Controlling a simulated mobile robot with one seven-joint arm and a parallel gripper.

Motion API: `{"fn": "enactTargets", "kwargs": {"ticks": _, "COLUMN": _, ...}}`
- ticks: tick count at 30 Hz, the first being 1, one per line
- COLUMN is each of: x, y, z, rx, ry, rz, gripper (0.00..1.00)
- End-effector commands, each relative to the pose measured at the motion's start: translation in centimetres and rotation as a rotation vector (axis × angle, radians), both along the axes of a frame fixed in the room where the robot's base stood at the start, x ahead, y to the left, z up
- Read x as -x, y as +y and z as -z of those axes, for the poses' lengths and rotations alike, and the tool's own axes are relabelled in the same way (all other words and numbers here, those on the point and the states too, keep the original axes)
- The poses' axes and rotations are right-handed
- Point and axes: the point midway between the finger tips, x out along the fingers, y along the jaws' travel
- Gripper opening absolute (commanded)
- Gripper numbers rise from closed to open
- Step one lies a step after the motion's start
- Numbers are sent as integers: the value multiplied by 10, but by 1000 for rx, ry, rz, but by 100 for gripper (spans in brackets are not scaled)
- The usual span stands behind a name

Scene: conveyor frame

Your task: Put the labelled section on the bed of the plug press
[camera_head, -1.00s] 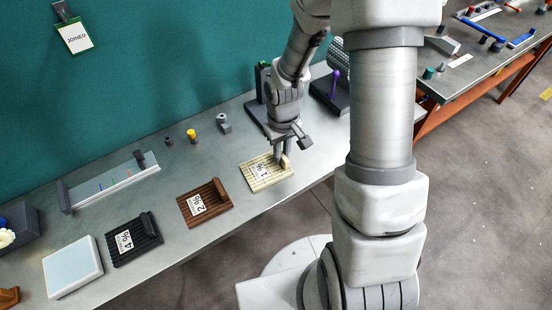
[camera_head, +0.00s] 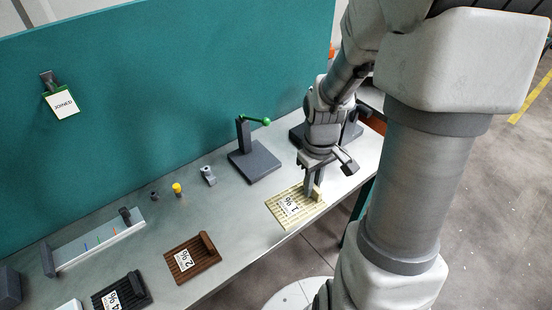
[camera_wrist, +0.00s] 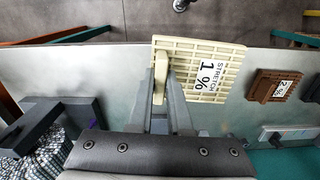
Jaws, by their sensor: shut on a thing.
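The cream ribbed section (camera_head: 285,212) carries a white label reading 1%. In the wrist view the same section (camera_wrist: 216,52) reads STRETCH 1%. My gripper (camera_head: 314,192) is shut on the upright block at the section's right end. In the wrist view my gripper (camera_wrist: 161,88) has its fingers on either side of that block. The section is at the table's front edge, and I cannot tell whether it touches the table. A stand with a green lever (camera_head: 255,162) is behind it. A second dark stand (camera_head: 298,134) is partly hidden by my arm. No name shows on either stand.
A brown section (camera_head: 205,262) marked 2% and a black section (camera_head: 133,291) marked 4% lie to the left on the table (camera_head: 225,222). A grey gauge tray (camera_head: 95,240), a yellow-topped peg (camera_head: 177,189) and a JOINED tag (camera_head: 62,104) are farther back.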

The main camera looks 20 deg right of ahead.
Motion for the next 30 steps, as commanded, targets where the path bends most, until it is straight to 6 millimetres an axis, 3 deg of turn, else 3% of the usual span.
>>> {"fn": "enactTargets", "kwargs": {"ticks": 5, "x": -1, "y": -2, "z": -2, "rx": 0, "ry": 0, "rz": 3, "gripper": 0}}
{"fn": "enactTargets", "kwargs": {"ticks": 8, "x": -13, "y": 6, "z": 1, "rx": -2, "ry": -1, "rz": 20, "gripper": 0}}
{"fn": "enactTargets", "kwargs": {"ticks": 15, "x": -66, "y": 49, "z": 16, "rx": -5, "ry": 1, "rz": 118, "gripper": 0}}
{"fn": "enactTargets", "kwargs": {"ticks": 21, "x": -97, "y": 85, "z": 30, "rx": -2, "ry": 0, "rz": 196, "gripper": 0}}
{"fn": "enactTargets", "kwargs": {"ticks": 30, "x": -108, "y": 99, "z": 35, "rx": -1, "ry": -1, "rz": 232, "gripper": 0}}
